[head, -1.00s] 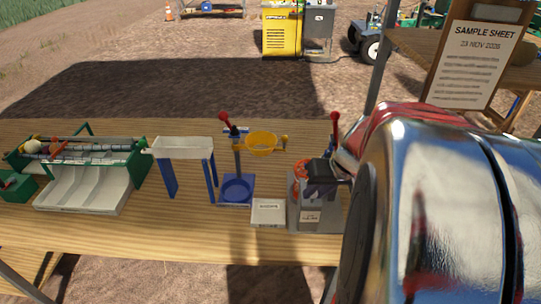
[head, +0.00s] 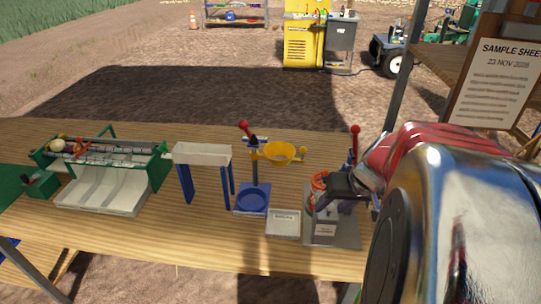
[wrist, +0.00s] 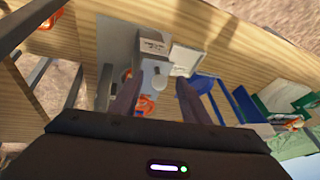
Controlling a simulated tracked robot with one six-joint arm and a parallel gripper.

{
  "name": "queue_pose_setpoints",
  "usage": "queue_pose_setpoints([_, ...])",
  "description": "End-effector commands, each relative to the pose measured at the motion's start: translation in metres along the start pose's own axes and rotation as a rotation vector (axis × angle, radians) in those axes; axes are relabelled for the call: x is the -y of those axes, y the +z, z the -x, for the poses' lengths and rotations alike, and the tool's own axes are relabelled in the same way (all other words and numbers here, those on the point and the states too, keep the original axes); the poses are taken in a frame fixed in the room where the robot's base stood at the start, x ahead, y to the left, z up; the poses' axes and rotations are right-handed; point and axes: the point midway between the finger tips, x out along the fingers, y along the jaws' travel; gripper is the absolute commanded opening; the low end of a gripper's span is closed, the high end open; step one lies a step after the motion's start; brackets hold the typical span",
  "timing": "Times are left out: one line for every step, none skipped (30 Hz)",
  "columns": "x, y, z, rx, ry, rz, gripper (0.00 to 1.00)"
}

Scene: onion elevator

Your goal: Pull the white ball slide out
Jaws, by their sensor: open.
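A grey labelled box-shaped device (head: 325,228) stands on a grey base plate at the right of the wooden table. In the wrist view, the grey box (wrist: 150,47) has a small white rounded knob (wrist: 160,80) on it, which looks like the white ball of the slide. I cannot tell how far the slide is out. My gripper (head: 324,200) is over the device and hides part of it. In the wrist view, my gripper (wrist: 157,98) is open, with a finger to each side of the knob and nothing visibly held.
Beside the device are orange rings (wrist: 145,105), a red-knobbed lever (head: 355,130) and a small white tray (head: 283,223).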

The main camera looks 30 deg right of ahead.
Motion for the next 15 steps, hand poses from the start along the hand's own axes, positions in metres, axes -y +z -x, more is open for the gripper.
queue_pose_setpoints([0.0,0.0,0.0,0.0,0.0,0.0,0.42])
queue_pose_setpoints([0.0,0.0,0.001,0.0,0.0,0.0,0.42])
queue_pose_setpoints([0.0,-0.001,0.002,-0.001,0.0,0.0,0.42])
queue_pose_setpoints([0.001,-0.001,0.003,-0.001,0.0,0.0,0.42])
queue_pose_setpoints([0.001,-0.002,0.004,-0.001,0.0,0.0,0.42])
queue_pose_setpoints([0.001,-0.003,0.006,-0.001,-0.001,0.0,0.42])
queue_pose_setpoints([0.002,-0.003,0.007,-0.001,-0.001,0.0,0.42])
queue_pose_setpoints([0.002,-0.004,0.009,-0.002,-0.001,0.0,0.42])
queue_pose_setpoints([0.002,-0.005,0.011,-0.002,0.0,0.0,0.42])
queue_pose_setpoints([0.003,-0.006,0.013,-0.003,0.0,0.0,0.42])
queue_pose_setpoints([0.003,-0.007,0.014,-0.003,0.0,0.001,0.42])
queue_pose_setpoints([0.003,-0.007,0.016,-0.002,0.0,0.002,0.42])
queue_pose_setpoints([0.004,-0.008,0.018,-0.002,0.0,0.002,0.42])
queue_pose_setpoints([0.004,-0.008,0.019,-0.001,0.0,0.002,0.42])
queue_pose_setpoints([0.004,-0.009,0.021,-0.001,0.0,0.001,0.42])
